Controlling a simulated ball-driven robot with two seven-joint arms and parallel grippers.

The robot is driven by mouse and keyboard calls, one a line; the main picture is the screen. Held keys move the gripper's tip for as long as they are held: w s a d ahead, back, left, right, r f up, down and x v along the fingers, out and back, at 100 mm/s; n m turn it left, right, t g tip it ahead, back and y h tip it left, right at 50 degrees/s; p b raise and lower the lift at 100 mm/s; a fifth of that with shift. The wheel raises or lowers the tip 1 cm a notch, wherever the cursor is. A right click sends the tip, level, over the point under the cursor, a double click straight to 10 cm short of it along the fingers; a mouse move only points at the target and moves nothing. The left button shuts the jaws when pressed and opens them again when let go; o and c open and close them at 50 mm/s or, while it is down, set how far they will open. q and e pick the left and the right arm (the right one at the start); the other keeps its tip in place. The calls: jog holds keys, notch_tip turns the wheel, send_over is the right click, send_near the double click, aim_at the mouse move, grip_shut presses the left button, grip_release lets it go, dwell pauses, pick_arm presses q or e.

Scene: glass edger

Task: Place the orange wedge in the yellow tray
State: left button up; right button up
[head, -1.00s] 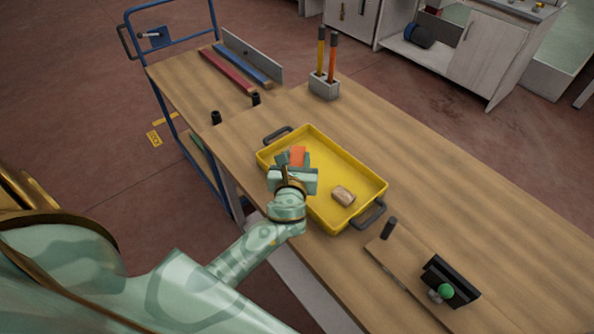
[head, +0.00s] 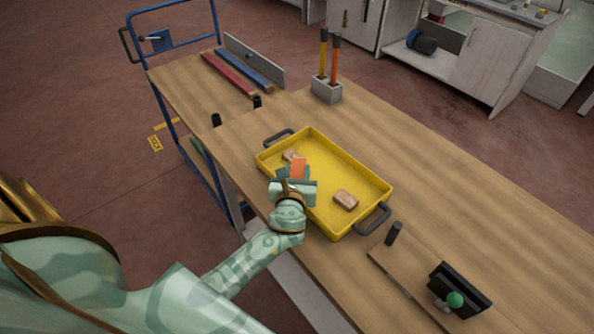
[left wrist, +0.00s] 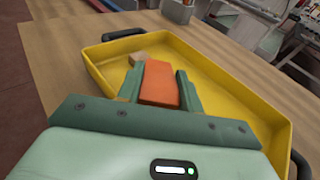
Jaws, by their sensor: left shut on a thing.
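The orange wedge (head: 298,168) is between the fingers of my left gripper (head: 292,172), over the left part of the yellow tray (head: 322,143). In the left wrist view the orange wedge (left wrist: 160,84) sits between the two green fingers of my left gripper (left wrist: 161,88), with the yellow tray (left wrist: 232,84) around and beneath it. I cannot tell whether the wedge touches the tray floor. My right gripper is not in view.
A tan block (head: 346,199) lies in the tray's near right part, and another tan block (head: 292,155) lies near its far left end. A grey holder (head: 326,90) with two upright tools stands behind the tray. The table's right side (head: 470,190) is clear.

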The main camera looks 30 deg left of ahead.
pick_arm(q)
jog(key=shift+f, duration=0.25)
jog(key=o, duration=1.1)
jog(key=shift+r, duration=0.1)
jog(key=shift+r, duration=0.4)
jog(key=p+v, duration=0.2)
jog(key=v, duration=1)
jog(key=shift+r, duration=0.2)
